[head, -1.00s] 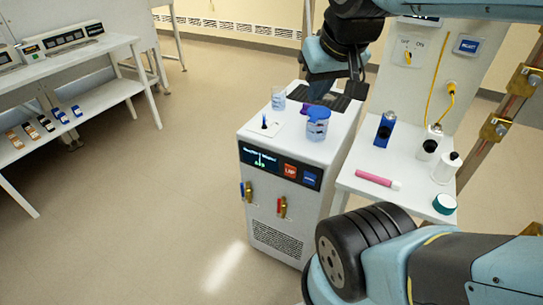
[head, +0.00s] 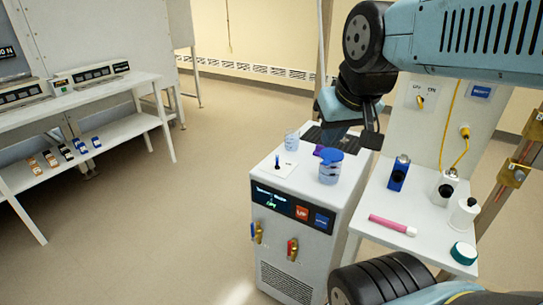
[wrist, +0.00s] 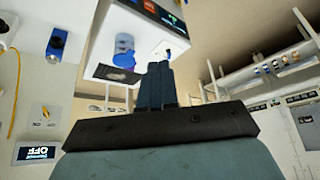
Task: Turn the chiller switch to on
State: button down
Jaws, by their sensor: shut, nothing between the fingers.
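A switch plate (head: 421,98) with a small yellow lever is on the upright white panel at right, with small lettering above the lever. It also shows, turned over, in the wrist view (wrist: 44,114). A blue sign (head: 480,91) beside it appears to read OFF in the wrist view (wrist: 37,153). The lever's exact tilt is too small to tell. A second white plate (head: 283,169) with a dark blue lever lies on the white cabinet's top. My gripper (head: 371,138) is shut and empty, above the cabinet's back right and left of the panel, apart from both switches. Its fingers show in the wrist view (wrist: 158,70).
The white cabinet (head: 288,232) has a display and two valves in front; a blue-lidded beaker (head: 331,167) and a clear beaker (head: 292,140) stand on top. The side table holds bottles (head: 398,173) and a pink tube (head: 392,225). A yellow cable (head: 462,150) hangs on the panel.

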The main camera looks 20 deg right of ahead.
jog(key=c, duration=1.6)
grip_release()
jog(key=shift+w+r, duration=0.1)
jog(key=shift+w, duration=0.15)
jog(key=o, duration=0.4)
jog(key=shift+m+g, duration=0.4)
jog(key=shift+g, duration=0.4)
jog(key=w, duration=0.5)
jog(key=w+r, duration=0.1)
jog(key=w, duration=0.2)
jog(key=shift+w, duration=0.25)
jog(key=shift+o, duration=0.2)
jog(key=m+g, duration=0.3)
jog(key=g, duration=0.1)
send_over(277, 156)
notch_tip(277, 156, down, 13)
notch_tip(277, 156, down, 14)
jog(key=shift+d+r, duration=0.1)
jog(key=shift+r, duration=0.1)
grip_shut()
